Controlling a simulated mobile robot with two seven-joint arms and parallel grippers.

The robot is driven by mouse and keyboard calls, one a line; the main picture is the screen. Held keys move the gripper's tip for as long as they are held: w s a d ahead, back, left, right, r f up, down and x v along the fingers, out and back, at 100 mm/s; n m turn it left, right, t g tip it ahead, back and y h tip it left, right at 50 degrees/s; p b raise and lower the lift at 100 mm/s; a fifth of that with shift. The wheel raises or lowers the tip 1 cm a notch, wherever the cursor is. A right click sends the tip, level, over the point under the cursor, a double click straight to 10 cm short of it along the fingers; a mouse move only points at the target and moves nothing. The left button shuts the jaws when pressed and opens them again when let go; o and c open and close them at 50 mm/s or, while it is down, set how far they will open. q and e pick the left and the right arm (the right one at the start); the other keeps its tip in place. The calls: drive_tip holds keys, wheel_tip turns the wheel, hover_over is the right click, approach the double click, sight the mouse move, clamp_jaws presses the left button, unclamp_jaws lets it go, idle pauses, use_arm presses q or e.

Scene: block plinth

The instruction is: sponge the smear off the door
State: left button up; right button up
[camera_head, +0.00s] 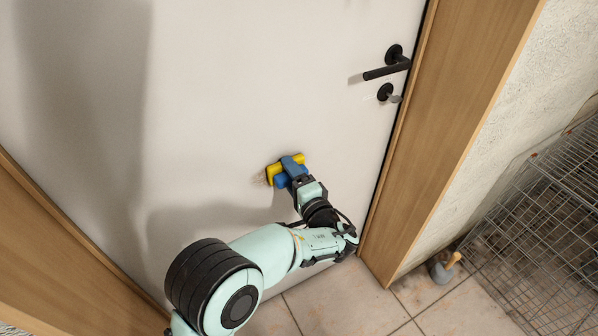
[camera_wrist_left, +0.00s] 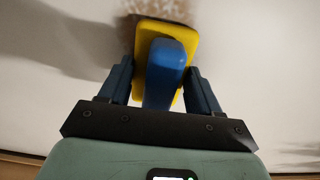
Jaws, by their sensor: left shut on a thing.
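The white door (camera_head: 225,95) fills the middle of the head view. My left gripper (camera_head: 291,174) is shut on the blue handle of a yellow sponge (camera_head: 272,172), up against the door's lower half. The left wrist view shows the yellow sponge (camera_wrist_left: 146,34) with the blue handle between the two dark blue fingers (camera_wrist_left: 160,85). A brownish smear (camera_head: 260,179) shows on the door at the sponge's left edge; it also shows beyond the sponge's top in the left wrist view (camera_wrist_left: 178,10). Part of the smear may be hidden behind the sponge. My right gripper is not in view.
A black door handle (camera_head: 388,69) and a lock (camera_head: 387,92) sit at the door's right edge, beside the wooden frame (camera_head: 450,110). A wire rack (camera_head: 545,215) stands at the right on the tiled floor (camera_head: 340,300). A small grey object (camera_head: 440,270) lies by the wall.

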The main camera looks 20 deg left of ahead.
sight(267, 173)
use_arm(q)
drive_tip(key=shift+s+a+p, duration=0.15)
drive_tip(key=shift+s+a, duration=0.7)
drive_tip(key=shift+s, duration=0.2)
drive_tip(key=shift+s+a+p, duration=0.15)
drive_tip(key=shift+s+a, duration=0.7)
drive_tip(key=shift+s, duration=0.15)
drive_tip(key=shift+s+a, duration=1.4)
drive_tip(key=shift+s, duration=0.05)
drive_tip(key=shift+r+p, duration=0.6)
drive_tip(key=shift+r, duration=0.25)
drive_tip(key=shift+w+d+f+b, duration=0.15)
drive_tip(key=shift+w+d+b, duration=0.4)
drive_tip(key=shift+w+d, duration=1)
drive_tip(key=shift+w+d+b, duration=0.35)
drive_tip(key=shift+w+d, duration=0.45)
drive_tip(key=shift+w, duration=0.25)
drive_tip(key=shift+w+d+b, duration=0.3)
drive_tip(key=shift+w+d, duration=0.45)
drive_tip(key=shift+w, duration=0.25)
drive_tip(key=shift+w+d+b, duration=0.35)
drive_tip(key=shift+w+d, duration=0.45)
drive_tip(key=shift+w, duration=0.25)
drive_tip(key=v, duration=0.6)
drive_tip(key=shift+p, duration=0.3)
